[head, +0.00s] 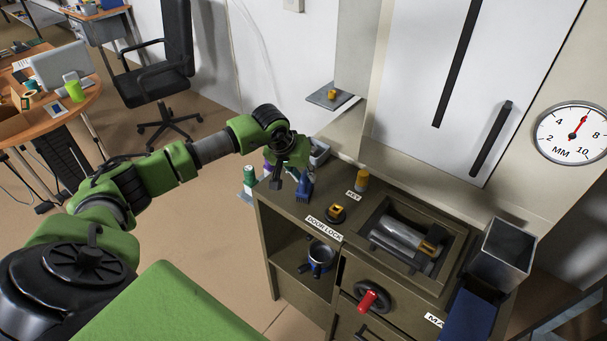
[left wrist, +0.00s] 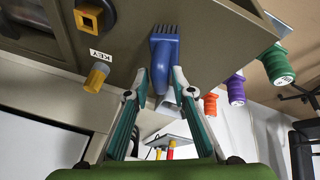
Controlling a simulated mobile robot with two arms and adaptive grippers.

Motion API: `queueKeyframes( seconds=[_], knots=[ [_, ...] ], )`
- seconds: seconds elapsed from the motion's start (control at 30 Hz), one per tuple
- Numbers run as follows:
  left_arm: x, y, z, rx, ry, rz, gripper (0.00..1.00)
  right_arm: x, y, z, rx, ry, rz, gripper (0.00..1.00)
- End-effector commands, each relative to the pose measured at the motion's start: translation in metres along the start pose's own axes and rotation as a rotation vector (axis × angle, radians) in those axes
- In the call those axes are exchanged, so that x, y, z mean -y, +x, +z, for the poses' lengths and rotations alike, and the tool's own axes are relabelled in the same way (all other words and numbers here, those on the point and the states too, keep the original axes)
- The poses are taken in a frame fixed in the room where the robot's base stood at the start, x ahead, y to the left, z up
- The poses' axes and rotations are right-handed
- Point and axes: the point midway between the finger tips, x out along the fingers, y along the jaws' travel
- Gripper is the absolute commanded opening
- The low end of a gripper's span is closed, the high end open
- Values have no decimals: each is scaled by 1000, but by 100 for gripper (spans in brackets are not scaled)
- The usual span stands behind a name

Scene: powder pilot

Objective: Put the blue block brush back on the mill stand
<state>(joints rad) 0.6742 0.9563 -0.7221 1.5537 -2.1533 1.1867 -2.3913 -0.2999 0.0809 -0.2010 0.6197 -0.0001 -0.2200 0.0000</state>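The blue block brush (head: 304,189) is at the left end of the olive mill stand's top (head: 325,190), bristles toward the top. I cannot tell whether it touches the top. My left gripper (head: 290,170) is directly above it. In the left wrist view the brush (left wrist: 164,52) is lined up between the fingertips of my left gripper (left wrist: 160,78). The fingertips flank its handle closely, and the gripper looks shut on it. My right gripper is in neither view.
A yellow key knob (head: 362,180) and a door-lock knob (head: 336,213) stand on the top, right of the brush. A sunken roller bay (head: 402,238) lies farther right. Green (left wrist: 277,66), purple (left wrist: 236,90) and orange (left wrist: 210,104) containers are beside the stand.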

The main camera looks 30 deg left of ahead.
Motion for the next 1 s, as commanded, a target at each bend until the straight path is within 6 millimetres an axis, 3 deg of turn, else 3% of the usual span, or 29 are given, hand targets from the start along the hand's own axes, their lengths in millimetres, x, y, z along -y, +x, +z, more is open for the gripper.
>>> queueKeyframes(
  seconds=[0.5, 1.0],
  knots=[
    [0, -9, -2, -3, 1, 0, 31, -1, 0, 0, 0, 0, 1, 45],
    [0, -107, -2, -4, 1, -1, 31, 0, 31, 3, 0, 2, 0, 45]
  ],
)
